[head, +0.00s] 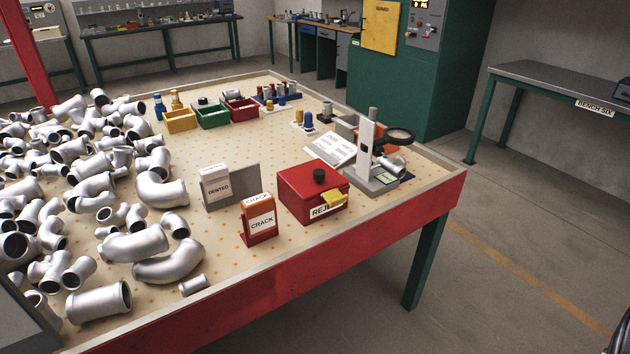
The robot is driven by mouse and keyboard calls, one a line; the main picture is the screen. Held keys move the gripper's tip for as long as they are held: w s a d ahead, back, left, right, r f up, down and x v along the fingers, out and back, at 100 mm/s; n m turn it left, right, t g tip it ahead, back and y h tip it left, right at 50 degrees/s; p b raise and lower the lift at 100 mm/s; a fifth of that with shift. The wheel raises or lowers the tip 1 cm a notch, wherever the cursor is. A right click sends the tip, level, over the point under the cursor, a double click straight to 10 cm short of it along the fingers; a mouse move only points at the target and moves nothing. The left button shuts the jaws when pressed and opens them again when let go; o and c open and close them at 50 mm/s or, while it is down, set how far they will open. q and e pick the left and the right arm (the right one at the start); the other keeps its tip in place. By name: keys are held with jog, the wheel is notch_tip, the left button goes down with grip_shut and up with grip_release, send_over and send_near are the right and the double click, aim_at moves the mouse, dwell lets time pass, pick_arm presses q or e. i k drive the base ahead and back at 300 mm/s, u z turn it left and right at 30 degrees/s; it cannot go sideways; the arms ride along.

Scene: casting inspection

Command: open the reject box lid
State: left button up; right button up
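The reject box (300,197) is a red box near the front right edge of the table. A yellow piece (334,200) sits at the front right and hides part of the white label that begins "REJ". Neither of my grippers shows in the head view.
A "CRACK" card holder (259,220) and a "DENTED" card box (215,186) stand left of the box. Metal pipe castings (100,300) crowd the table's left side. The table's middle is mostly clear.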

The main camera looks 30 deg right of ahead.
aim_at(309, 180)
jog(key=z, duration=2.45)
jog(key=i, duration=1.65)
jog(key=u, duration=1.35)
